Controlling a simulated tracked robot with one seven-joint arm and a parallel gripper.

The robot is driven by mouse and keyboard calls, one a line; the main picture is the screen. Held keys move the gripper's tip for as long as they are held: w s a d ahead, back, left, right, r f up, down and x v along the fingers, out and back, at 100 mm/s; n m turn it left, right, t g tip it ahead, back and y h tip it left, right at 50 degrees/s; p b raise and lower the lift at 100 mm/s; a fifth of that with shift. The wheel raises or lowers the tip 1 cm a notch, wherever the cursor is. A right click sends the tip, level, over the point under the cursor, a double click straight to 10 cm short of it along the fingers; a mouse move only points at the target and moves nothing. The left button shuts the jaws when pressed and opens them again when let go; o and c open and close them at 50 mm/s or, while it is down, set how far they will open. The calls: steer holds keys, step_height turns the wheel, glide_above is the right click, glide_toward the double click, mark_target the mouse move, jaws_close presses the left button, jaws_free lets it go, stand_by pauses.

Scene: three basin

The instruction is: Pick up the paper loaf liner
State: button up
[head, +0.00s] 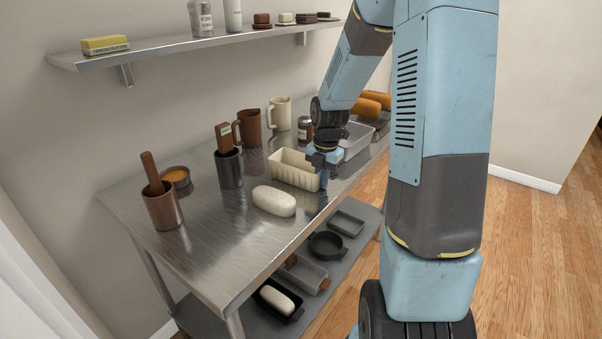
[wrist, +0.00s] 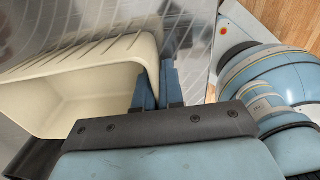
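The paper loaf liner (head: 290,172) is a cream, ribbed, open-topped rectangular tray near the middle of the steel table in the head view. My gripper (head: 325,178) is at its right end. In the wrist view the liner (wrist: 90,85) fills the left side, its empty inside visible. My gripper's blue fingers (wrist: 158,88) are close together with the liner's end wall between them, one finger inside and one outside. They look shut on that wall. I cannot tell whether the liner is raised off the table.
A pale dough loaf (head: 274,201) lies just in front of the liner. A grey metal pan (head: 355,140) stands close on its right. A dark cup (head: 229,170), a brown mug (head: 249,127) and a cream mug (head: 279,113) stand behind. Table (head: 200,240) is clear at front left.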

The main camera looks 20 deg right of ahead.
jaws_close()
steer(key=shift+r, duration=0.5)
step_height(320, 180, up, 3)
steer(key=shift+s+f, duration=0.1)
steer(key=shift+f, duration=0.1)
steer(key=s+a+r, duration=0.6)
steer(key=s+r, duration=0.3)
steer(key=s, duration=0.3)
steer(key=shift+a+r, duration=0.2)
steer(key=shift+a, duration=0.05)
